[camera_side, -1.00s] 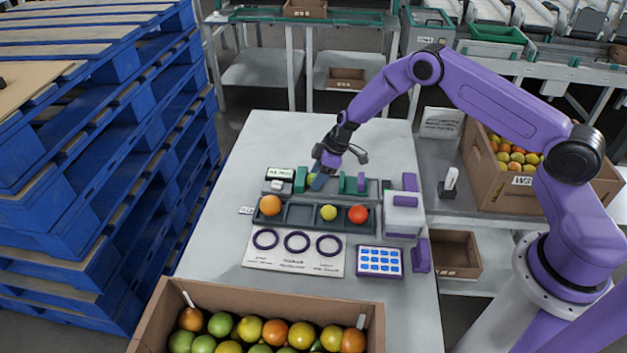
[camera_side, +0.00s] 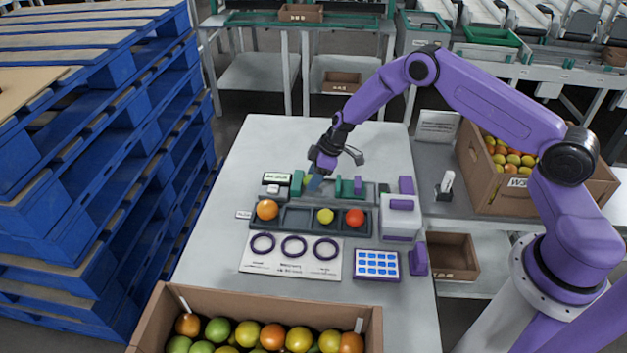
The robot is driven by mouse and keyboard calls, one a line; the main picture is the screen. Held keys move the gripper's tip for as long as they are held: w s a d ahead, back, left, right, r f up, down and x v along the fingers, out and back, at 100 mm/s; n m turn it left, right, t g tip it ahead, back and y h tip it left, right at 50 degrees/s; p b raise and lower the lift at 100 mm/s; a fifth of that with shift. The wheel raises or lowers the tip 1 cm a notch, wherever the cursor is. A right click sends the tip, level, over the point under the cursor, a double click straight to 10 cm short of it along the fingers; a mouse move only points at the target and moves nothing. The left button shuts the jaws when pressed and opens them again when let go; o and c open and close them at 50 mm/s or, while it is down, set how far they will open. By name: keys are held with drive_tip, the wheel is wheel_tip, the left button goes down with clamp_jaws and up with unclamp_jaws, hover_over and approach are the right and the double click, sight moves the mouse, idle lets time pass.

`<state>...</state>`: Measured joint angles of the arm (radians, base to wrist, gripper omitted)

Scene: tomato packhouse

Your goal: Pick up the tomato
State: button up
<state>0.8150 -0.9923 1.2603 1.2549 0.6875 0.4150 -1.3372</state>
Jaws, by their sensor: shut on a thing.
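My gripper (camera_side: 314,182) points down at the green-block fixture behind the tray. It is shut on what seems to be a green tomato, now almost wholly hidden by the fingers. I cannot tell whether it is clear of the fixture. In front, a dark tray (camera_side: 297,219) with compartments holds an orange tomato (camera_side: 267,210) at the left end, a yellow-green tomato (camera_side: 325,216) right of the middle and a red tomato (camera_side: 355,217) at the right end.
Green blocks (camera_side: 346,188) stand close to the gripper. A white box (camera_side: 400,218) is to the right. A card with three dark rings (camera_side: 291,269) and a blue-white pad (camera_side: 377,264) lie in front. A cardboard box (camera_side: 255,299) of tomatoes is nearest. The table's back is clear.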

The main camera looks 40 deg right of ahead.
drive_tip(key=s+r, duration=1.2)
drive_tip(key=s, duration=0.2)
drive_tip(key=w+a+f+n+g, duration=0.1)
drive_tip(key=w+a+f+n, duration=0.1)
drive_tip(key=a, duration=0.5)
drive_tip(key=w+a+f+n+g, duration=0.1)
drive_tip(key=w+a+f+n, duration=0.1)
drive_tip(key=a, duration=0.5)
drive_tip(key=w+a+f+n+g+y, duration=0.1)
drive_tip(key=w+a+f+n, duration=0.2)
drive_tip(key=a, duration=0.4)
drive_tip(key=shift+f+n, duration=0.6)
drive_tip(key=shift+n, duration=0.4)
drive_tip(key=shift+a+f, duration=0.15)
drive_tip(key=shift+f, duration=2.2)
drive_tip(key=shift+f, duration=0.2)
drive_tip(key=o, duration=0.8)
drive_tip(key=shift+c, duration=1.3)
